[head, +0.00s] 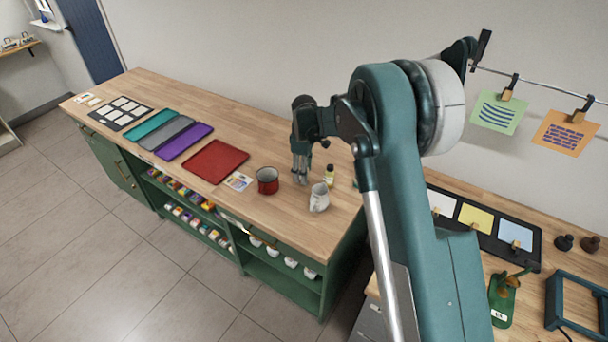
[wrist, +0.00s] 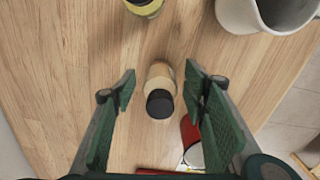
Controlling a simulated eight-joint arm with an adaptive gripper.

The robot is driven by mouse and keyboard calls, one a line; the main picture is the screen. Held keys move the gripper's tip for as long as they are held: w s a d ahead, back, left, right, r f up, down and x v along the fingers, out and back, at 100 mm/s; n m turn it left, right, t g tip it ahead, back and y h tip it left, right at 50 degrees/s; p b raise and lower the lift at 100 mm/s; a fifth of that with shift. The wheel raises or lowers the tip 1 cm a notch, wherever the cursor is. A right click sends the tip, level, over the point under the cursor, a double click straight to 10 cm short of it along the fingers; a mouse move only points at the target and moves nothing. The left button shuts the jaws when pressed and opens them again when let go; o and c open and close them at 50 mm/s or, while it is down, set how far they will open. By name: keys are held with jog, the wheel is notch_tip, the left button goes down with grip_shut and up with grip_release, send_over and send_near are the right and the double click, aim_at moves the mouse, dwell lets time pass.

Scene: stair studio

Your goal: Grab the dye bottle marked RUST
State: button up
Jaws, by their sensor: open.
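My gripper (head: 301,178) points down over the wooden counter, left of a small bottle with a yellow-green label (head: 329,175). In the wrist view my gripper (wrist: 161,84) is open, its fingers on either side of a small bottle with a black cap and pale tan body (wrist: 160,78), with a gap on both sides. A second bottle with a yellowish label (wrist: 145,6) is cut off at the top edge of that view. No lettering is readable, so I cannot tell which bottle is marked RUST. In the head view my gripper hides the bottle between the fingers.
A white jug (head: 319,198) stands near the front edge, also in the wrist view (wrist: 238,14). A red mug (head: 267,181) stands left of my gripper, with a card (head: 238,182) and red tray (head: 214,162) beyond it. My arm covers the counter's right end.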

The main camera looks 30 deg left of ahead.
jog(key=shift+f, duration=0.5)
jog(key=c, duration=1.1)
jog(key=shift+o, duration=0.2)
jog(key=shift+r, duration=0.15)
jog(key=shift+r, duration=4.9)
